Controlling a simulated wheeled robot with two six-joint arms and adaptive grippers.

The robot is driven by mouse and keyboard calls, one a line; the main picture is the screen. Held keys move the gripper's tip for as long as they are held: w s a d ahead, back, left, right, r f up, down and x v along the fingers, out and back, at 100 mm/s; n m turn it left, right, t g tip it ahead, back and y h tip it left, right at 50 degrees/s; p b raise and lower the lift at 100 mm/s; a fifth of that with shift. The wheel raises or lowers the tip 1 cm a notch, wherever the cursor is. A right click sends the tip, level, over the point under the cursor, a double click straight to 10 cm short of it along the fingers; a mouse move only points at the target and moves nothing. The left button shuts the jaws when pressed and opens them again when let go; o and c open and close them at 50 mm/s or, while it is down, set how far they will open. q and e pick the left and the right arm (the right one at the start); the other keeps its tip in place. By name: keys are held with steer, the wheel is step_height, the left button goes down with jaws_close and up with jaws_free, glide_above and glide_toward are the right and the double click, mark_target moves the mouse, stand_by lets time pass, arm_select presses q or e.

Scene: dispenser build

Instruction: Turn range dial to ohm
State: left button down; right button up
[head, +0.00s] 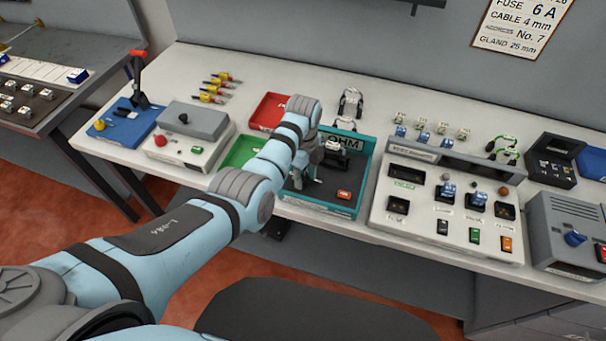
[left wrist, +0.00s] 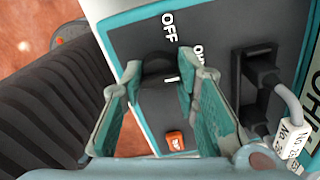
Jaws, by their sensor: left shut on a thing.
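The ohm meter (head: 333,208) is a teal-edged box with a dark face and OHM lettering on the bench, also in the left wrist view (left wrist: 137,20). Its dark range dial (left wrist: 158,66) sits between the fingertips of my left gripper (left wrist: 160,72), which is shut on it. A white mark shows by the dial's right side. OFF is printed above the dial and a partly hidden OHM label to its upper right. In the head view my left gripper (head: 316,172) is over the meter, and my arm hides much of the dial area. My right gripper is not in view.
An orange button (left wrist: 175,140) lies below the dial. A plugged grey cable (left wrist: 287,98) with a tag is to the right. In the head view, a red tray (head: 268,110) and green tray (head: 238,152) are left of the meter; a switch panel (head: 385,217) is right.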

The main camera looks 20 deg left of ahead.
mark_target(303, 176)
arm_select(q)
steer(key=shift+w+r, duration=0.1)
steer(key=c, duration=1.2)
jaws_free()
steer(key=shift+c, duration=0.2)
step_height(303, 176, up, 12)
